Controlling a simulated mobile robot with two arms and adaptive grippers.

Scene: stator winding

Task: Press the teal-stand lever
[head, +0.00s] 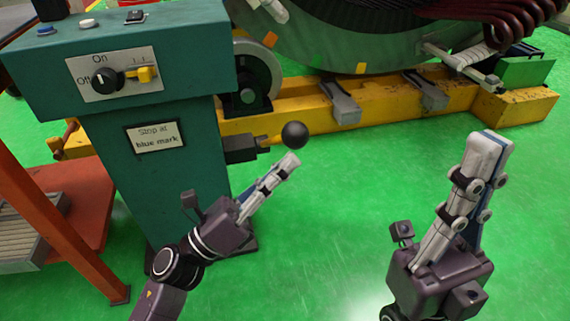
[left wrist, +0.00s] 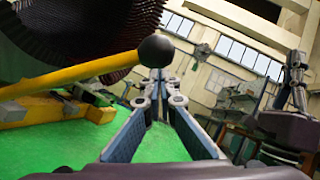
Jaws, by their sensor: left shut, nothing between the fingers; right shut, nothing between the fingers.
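The teal stand (head: 160,215) stands at the left in the head view. Its lever (head: 262,139) sticks out to the right from a dark block and is a yellow rod ending in a black ball (head: 294,135). My left gripper (head: 291,161) is shut and empty, with its tips just below the ball in the head view. In the left wrist view the ball (left wrist: 156,50) shows just above the shut fingertips (left wrist: 158,76), with the rod (left wrist: 80,74) running left. I cannot tell whether they touch. My right gripper (head: 493,140) is shut and empty at the right, away from the lever.
The stand carries a panel with an on/off knob (head: 104,80) and a sign reading "Stop at blue mark" (head: 154,137). Behind it, a large stator (head: 350,45) rests on a yellow base (head: 390,103). An orange post (head: 60,220) is at the left. Green floor (head: 330,215) is clear between the grippers.

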